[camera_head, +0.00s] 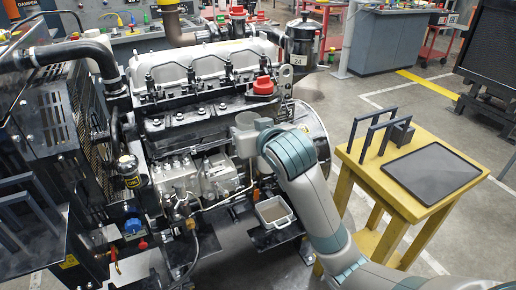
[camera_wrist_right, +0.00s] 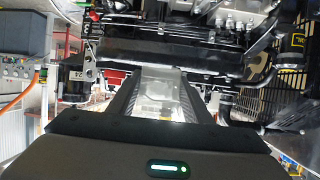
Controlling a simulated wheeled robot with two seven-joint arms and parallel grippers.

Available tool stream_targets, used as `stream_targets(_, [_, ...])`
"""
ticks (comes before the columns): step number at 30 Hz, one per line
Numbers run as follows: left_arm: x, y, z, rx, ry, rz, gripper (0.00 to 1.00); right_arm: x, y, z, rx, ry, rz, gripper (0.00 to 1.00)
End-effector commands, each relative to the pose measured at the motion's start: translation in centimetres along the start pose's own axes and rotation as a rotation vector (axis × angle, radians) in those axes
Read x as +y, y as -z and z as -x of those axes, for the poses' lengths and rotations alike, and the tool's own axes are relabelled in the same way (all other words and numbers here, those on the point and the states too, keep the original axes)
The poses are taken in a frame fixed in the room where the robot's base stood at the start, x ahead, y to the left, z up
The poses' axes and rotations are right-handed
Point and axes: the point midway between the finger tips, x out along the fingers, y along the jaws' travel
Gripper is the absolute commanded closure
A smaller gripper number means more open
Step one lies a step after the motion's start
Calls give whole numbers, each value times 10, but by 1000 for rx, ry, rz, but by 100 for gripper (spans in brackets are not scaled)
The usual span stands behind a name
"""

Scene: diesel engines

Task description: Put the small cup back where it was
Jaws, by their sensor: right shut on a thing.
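The cup is held off the floor, close to the engine's side. My left gripper is not in view.
The diesel engine (camera_head: 205,70) fills the middle, with a red cap (camera_head: 263,86) on top and pipes around it. A pale open tray (camera_head: 275,211) sits low below the cup. A yellow table (camera_head: 430,214) at the right carries a dark flat panel (camera_head: 432,173) and black frames (camera_head: 372,131).

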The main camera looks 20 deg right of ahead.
Motion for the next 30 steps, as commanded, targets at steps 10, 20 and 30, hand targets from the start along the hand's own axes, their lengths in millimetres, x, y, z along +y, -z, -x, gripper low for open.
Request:
stream_targets(10, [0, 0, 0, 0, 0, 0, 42, -11, 16, 40, 0, 7, 13, 82])
stream_targets(20, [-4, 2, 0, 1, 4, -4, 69, -11, 16, 40, -2, 7, 13, 82])
stream_targets(30, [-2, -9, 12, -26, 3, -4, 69, -11, 35, 48, -1, 7, 13, 82])
